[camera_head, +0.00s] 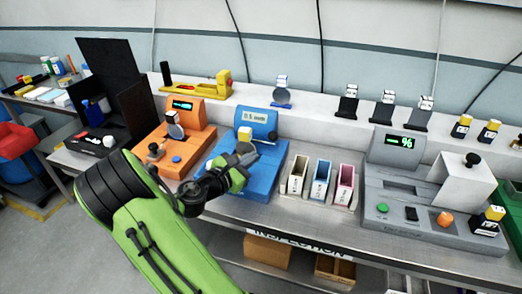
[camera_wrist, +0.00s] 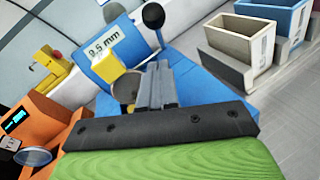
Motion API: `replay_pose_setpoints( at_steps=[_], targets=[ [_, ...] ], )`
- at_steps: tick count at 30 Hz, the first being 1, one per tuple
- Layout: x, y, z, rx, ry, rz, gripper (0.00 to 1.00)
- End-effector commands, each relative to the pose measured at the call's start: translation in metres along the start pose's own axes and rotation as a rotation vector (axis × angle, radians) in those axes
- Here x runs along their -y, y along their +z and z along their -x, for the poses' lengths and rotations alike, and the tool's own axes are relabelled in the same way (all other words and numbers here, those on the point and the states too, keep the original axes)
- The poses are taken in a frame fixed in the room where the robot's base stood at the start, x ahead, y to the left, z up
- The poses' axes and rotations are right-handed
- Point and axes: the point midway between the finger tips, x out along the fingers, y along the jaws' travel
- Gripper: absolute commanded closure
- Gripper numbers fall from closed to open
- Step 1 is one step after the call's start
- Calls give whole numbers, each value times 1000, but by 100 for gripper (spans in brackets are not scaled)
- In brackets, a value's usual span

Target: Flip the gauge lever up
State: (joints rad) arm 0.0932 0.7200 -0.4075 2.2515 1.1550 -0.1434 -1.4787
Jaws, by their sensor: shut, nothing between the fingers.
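The blue gauge (camera_head: 262,170) stands on the bench with a small display that reads about 9.5 mm in the wrist view (camera_wrist: 104,48). Its lever shows as a black ball knob (camera_wrist: 153,14) on a thin stem, just beyond my fingertips. My gripper (camera_head: 238,166) is over the blue gauge, and it also shows in the wrist view (camera_wrist: 158,72). Its fingers are shut with nothing between them. A yellow-and-white block (camera_wrist: 106,68) and a round metal disc (camera_wrist: 127,87) are at the gauge, left of my fingers. Whether my fingers touch the lever is unclear.
An orange device (camera_head: 184,135) stands left of the gauge. Several small open bins (camera_head: 320,182) stand to its right. A grey machine (camera_head: 398,207) with buttons is further right. A white ledge (camera_head: 310,99) behind carries several small items.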

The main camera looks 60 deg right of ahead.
Motion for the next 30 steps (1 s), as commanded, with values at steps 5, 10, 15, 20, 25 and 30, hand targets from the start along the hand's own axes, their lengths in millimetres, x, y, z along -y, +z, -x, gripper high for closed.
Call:
replay_pose_setpoints(
  at_steps=[5, 10, 15, 20, 25, 30],
  targets=[
    [1, 19, -27, 3, -2, -6, 100],
    [0, 28, -36, 1, 0, -1, 100],
    [0, 29, -37, 1, 0, 1, 100],
    [0, 29, -37, 0, 0, 1, 100],
    [-1, 32, -37, -9, -4, 5, 100],
    [-5, 41, -39, -45, -18, 18, 100]
  ],
)
